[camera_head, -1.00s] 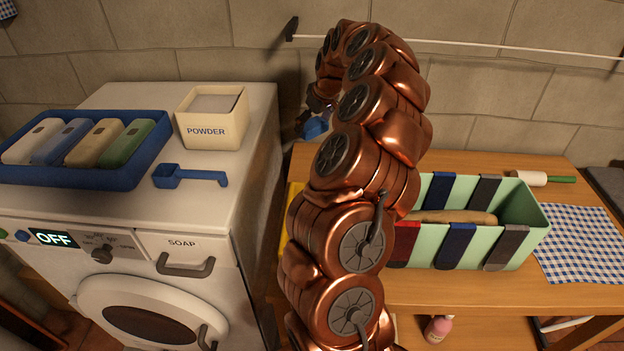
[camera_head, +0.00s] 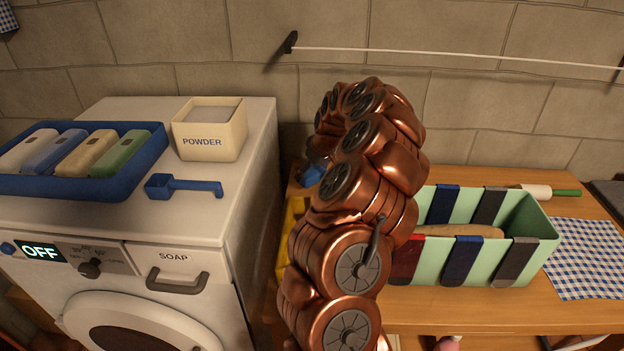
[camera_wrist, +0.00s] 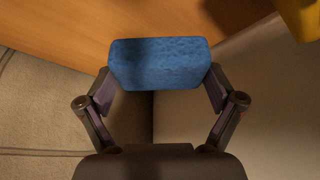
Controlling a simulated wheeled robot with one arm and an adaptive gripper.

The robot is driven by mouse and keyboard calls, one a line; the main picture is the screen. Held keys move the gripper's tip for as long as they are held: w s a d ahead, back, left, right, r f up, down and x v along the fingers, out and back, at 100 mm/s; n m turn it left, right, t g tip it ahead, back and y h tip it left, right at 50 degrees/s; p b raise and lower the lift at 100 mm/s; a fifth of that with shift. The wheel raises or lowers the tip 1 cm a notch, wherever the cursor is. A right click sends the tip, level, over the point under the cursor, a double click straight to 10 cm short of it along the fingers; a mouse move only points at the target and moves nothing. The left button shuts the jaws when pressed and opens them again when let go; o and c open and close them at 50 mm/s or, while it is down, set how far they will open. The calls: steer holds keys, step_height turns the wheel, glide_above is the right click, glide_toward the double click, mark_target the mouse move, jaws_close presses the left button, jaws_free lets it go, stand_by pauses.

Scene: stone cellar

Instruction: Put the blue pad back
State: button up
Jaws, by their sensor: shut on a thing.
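The blue pad (camera_wrist: 158,64) is a rough-surfaced block held between the fingertips of my gripper (camera_wrist: 160,82) in the wrist view. My gripper is shut on its two ends. In the head view a small part of the blue pad (camera_head: 313,174) shows left of my copper arm, near the washing machine's right side. My arm hides most of the gripper there. A yellow thing (camera_head: 292,232) stands at the table's left end, partly behind my arm. A yellow corner (camera_wrist: 300,18) also shows at the top right of the wrist view.
A wooden table (camera_head: 480,315) carries a green bin (camera_head: 545,250) with coloured straps and a checked cloth (camera_head: 590,258). On the washing machine (camera_head: 243,140) are a blue soap tray (camera_head: 158,150), a powder box (camera_head: 208,130) and a blue scoop (camera_head: 185,187).

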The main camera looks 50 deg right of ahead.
mark_target(312, 180)
steer(key=shift+f+p, duration=0.55)
steer(key=shift+f, duration=1.4)
steer(key=o, duration=1.2)
steer(key=shift+r, duration=0.15)
steer(key=b+v, duration=0.4)
steer(key=v, duration=0.7)
steer(key=shift+s+r, duration=0.15)
steer(key=shift+r, duration=0.2)
